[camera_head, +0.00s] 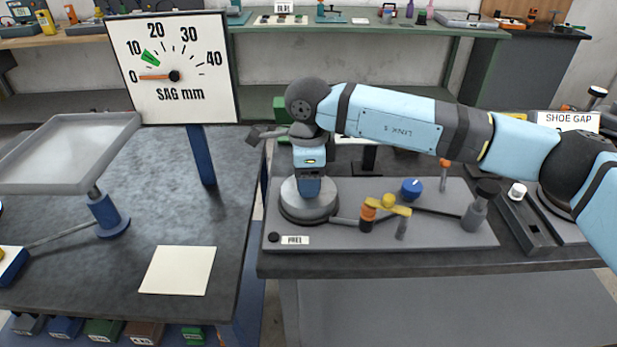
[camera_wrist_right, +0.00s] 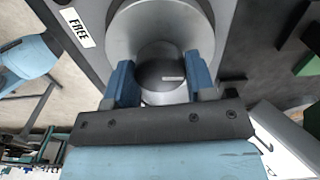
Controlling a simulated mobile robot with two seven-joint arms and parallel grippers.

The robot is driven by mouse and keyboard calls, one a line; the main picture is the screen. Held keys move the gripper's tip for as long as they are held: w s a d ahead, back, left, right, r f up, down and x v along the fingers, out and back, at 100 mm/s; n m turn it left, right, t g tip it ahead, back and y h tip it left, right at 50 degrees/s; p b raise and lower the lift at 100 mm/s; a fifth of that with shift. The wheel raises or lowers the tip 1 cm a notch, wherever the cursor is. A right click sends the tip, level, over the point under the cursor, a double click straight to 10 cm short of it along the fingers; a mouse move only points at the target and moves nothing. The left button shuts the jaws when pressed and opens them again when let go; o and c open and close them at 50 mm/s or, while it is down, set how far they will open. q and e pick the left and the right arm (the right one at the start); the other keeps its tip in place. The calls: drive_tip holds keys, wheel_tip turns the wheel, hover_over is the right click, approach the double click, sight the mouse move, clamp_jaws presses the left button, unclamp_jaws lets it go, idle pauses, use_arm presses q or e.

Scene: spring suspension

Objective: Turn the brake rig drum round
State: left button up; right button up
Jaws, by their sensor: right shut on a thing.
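The brake rig drum (camera_head: 308,203) is a grey stepped disc at the left end of a grey base plate (camera_head: 440,232) on the right bench. In the right wrist view the drum (camera_wrist_right: 125,38) shows as a pale round disc with a dark round hub (camera_wrist_right: 160,68) bearing a small pale mark. My right gripper (camera_head: 311,186) points down over the drum. Its two blue fingers (camera_wrist_right: 160,82) are shut on the hub, one on each side. The fingers and wrist hide part of the drum in the head view. My left gripper is not in view.
A FREE label (camera_head: 294,240) sits by the drum. Orange and yellow linkage (camera_head: 385,207), a blue knob (camera_head: 411,188) and a grey post (camera_head: 475,213) stand right of it. A SAG mm dial (camera_head: 175,70) and tray (camera_head: 65,150) stand on the left bench.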

drive_tip(key=m+b, duration=0.1)
drive_tip(key=m, duration=0.5)
drive_tip(key=shift+b, duration=0.3)
drive_tip(key=m, duration=0.3)
drive_tip(key=shift+m+b, duration=0.3)
drive_tip(key=shift+m, duration=0.1)
drive_tip(key=m, duration=0.2)
drive_tip(key=shift+m, duration=0.3)
drive_tip(key=m, duration=0.3)
drive_tip(key=shift+m+b, duration=0.3)
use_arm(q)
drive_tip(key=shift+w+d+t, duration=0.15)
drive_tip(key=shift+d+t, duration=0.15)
use_arm(e)
drive_tip(key=shift+r+m, duration=0.1)
drive_tip(key=shift+m, duration=1.1)
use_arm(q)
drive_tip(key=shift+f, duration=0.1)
use_arm(e)
drive_tip(key=o, duration=0.9)
